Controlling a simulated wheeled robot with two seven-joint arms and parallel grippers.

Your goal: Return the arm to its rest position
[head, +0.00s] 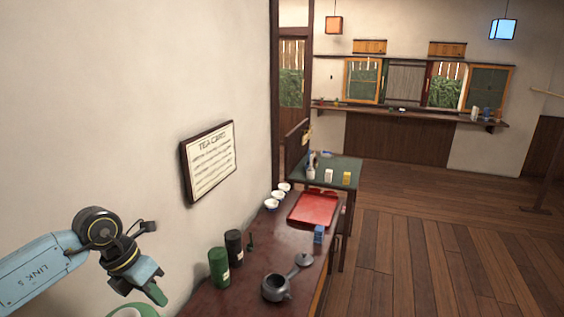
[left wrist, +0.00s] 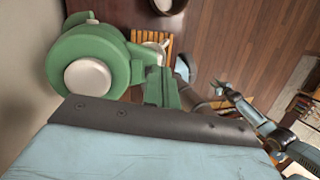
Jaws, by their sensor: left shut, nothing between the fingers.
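My left arm comes in from the left in the head view, bent at a black joint. My left gripper (head: 154,290) is low in the picture, left of the green canister (head: 219,267). It is shut and empty, apart from everything on the table. Its green fingers (left wrist: 160,88) also show in the left wrist view, beyond the pale blue palm with its dark edge. A slim pale blue arm of mine reaches in from the right of that view. My right gripper (left wrist: 220,88) is small there, its jaws unclear. It is not visible in the head view.
The dark table (head: 222,299) holds a black canister (head: 234,247), a grey teapot (head: 276,287), a small blue box (head: 319,234), a red tray (head: 314,209) and white bowls (head: 271,204). A wall with a framed sign (head: 209,162) stands behind. The wooden floor (head: 440,250) is open at right.

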